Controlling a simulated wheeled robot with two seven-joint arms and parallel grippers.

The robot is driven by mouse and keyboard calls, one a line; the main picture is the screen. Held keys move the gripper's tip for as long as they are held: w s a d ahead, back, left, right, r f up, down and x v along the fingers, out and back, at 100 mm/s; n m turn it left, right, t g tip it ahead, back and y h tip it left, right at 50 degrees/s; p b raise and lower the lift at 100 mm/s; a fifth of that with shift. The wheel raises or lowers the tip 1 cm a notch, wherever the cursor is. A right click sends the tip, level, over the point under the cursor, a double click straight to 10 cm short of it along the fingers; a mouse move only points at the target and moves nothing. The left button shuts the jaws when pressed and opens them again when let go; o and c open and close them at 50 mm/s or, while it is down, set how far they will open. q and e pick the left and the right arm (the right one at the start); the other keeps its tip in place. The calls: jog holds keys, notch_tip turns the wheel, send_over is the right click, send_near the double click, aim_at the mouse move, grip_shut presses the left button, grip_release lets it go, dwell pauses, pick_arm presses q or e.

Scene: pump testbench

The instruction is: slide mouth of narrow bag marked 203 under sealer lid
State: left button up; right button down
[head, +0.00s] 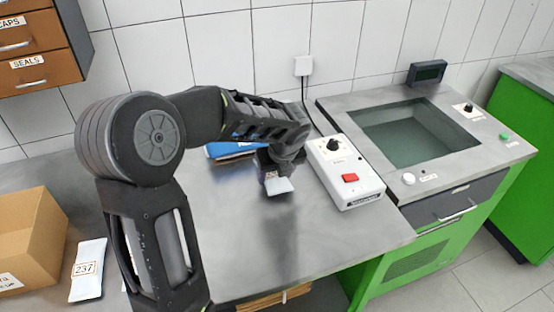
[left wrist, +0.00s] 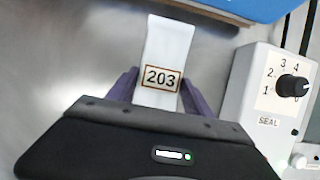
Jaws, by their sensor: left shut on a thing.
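My left gripper (head: 271,177) is above the steel bench, left of the white control box. It is shut on a narrow white bag (head: 279,186). In the left wrist view the bag (left wrist: 166,50) stands between the two purple fingers (left wrist: 160,95), its label reading 203 and its free end pointing toward a blue part at the top. The white box (head: 344,172) has a black knob, a red button and, in the left wrist view, the word SEAL (left wrist: 269,121). The blue part (head: 232,149) lies behind my arm, mostly hidden; I cannot tell whether it is the sealer lid. The bag is apart from it.
A second white bag (head: 88,270) marked 237 lies at the left beside a cardboard box (head: 30,240). A green test bench (head: 425,215) with a sunken basin stands right of the white box. Drawers (head: 38,70) hang at the upper left. The front middle of the steel bench (head: 250,250) is clear.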

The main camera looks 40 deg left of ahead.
pick_arm(q)
jog(key=shift+w+a+f, duration=0.1)
jog(key=shift+a+f, duration=0.05)
jog(key=shift+f, duration=0.05)
dwell(0.4)
jog(key=shift+w+a+f+b, duration=0.25)
jog(key=shift+a+f+b, duration=0.1)
jog(key=shift+b, duration=0.15)
jog(key=shift+w+a+r, duration=0.1)
jog(key=shift+a, duration=0.05)
jog(key=shift+w+a+p, duration=0.3)
jog(key=shift+w+a, duration=0.25)
jog(key=shift+a, duration=0.25)
jog(key=shift+w+a+p, duration=0.8)
jog(key=shift+a+p, duration=0.05)
jog(key=shift+a, duration=0.25)
jog(key=o, duration=1.8)
jog(key=shift+o, duration=0.2)
